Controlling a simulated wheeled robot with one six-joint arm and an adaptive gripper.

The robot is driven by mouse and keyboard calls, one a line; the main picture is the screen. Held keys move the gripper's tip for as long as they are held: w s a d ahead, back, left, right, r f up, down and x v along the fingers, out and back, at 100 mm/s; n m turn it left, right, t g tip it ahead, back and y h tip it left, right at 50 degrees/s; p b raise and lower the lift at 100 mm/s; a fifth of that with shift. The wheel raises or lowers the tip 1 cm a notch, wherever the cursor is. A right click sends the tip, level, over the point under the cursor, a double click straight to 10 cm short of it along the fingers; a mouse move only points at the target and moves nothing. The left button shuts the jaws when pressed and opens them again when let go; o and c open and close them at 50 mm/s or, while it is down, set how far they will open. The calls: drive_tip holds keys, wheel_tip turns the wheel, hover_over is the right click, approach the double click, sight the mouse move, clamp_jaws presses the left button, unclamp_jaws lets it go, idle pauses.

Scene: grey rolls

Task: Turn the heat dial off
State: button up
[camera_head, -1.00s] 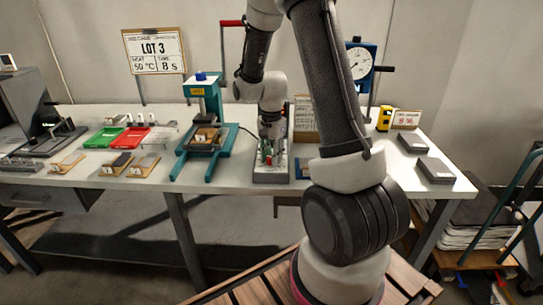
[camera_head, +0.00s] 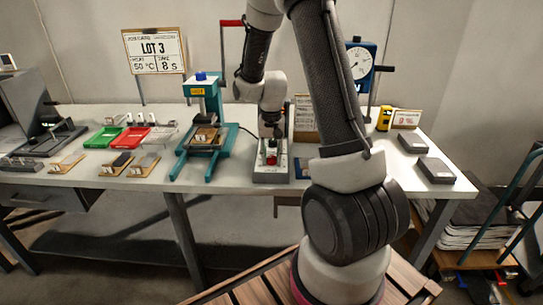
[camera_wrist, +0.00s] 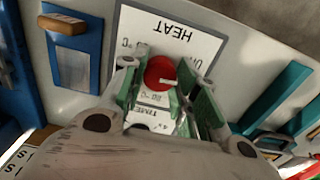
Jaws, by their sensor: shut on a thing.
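The red heat dial (camera_wrist: 160,73) stands on a white panel (camera_wrist: 200,45) lettered HEAT, which appears upside down in the wrist view. A white pointer mark on the dial points to the right in that view. My gripper (camera_wrist: 160,82) has its green-padded fingers on both sides of the dial and is shut on it. In the head view my gripper (camera_head: 271,148) points down at the grey control box (camera_head: 270,176), with red showing below the fingers. A TIME label (camera_wrist: 158,113) shows between the fingers; the small scale figures are hard to read.
A teal press (camera_head: 204,130) stands left of the control box. Red (camera_head: 132,138) and green (camera_head: 103,138) trays lie farther left. A dial gauge (camera_head: 360,62) on a stand is to the right, with grey blocks (camera_head: 436,171) near the right edge.

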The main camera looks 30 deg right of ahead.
sight(272, 157)
drive_tip(key=n, duration=0.5)
idle(0.6)
drive_tip(key=o, duration=1)
drive_tip(key=shift+o, duration=0.2)
wheel_tip(272, 157, up, 12)
